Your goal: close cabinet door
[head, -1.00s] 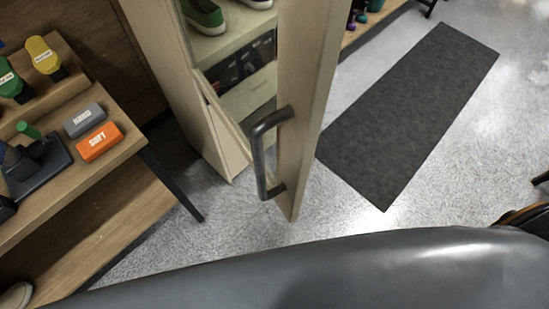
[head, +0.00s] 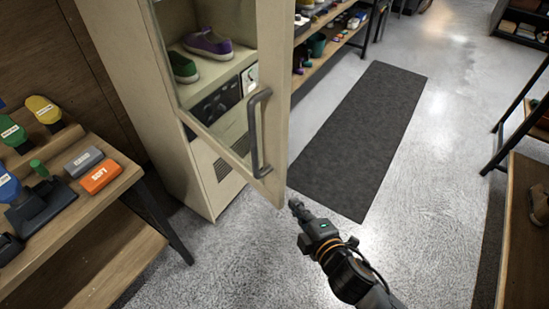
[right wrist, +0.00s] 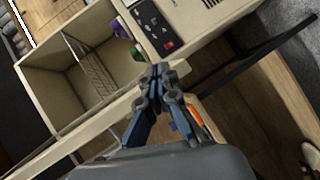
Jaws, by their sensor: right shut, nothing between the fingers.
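The cream cabinet (head: 130,80) stands left of centre in the head view. Its glass-paned door (head: 274,80) is open, swung out toward me, with a dark grey bar handle (head: 254,135). My right gripper (head: 296,205) is shut and empty, just right of the door's lower outer corner in the head view; I cannot tell whether it touches. In the right wrist view its closed fingers (right wrist: 158,78) are in front of the cabinet's open interior (right wrist: 75,75) and dark control panel (right wrist: 160,30). My left gripper is not in view.
Purple (head: 208,42) and green (head: 183,67) shoes are inside the cabinet. A wooden bench (head: 100,200) with brushes and an orange block (head: 101,176) stands at left. A dark mat (head: 360,130) lies on open floor beyond the door. A wooden shelf (head: 525,220) is at right.

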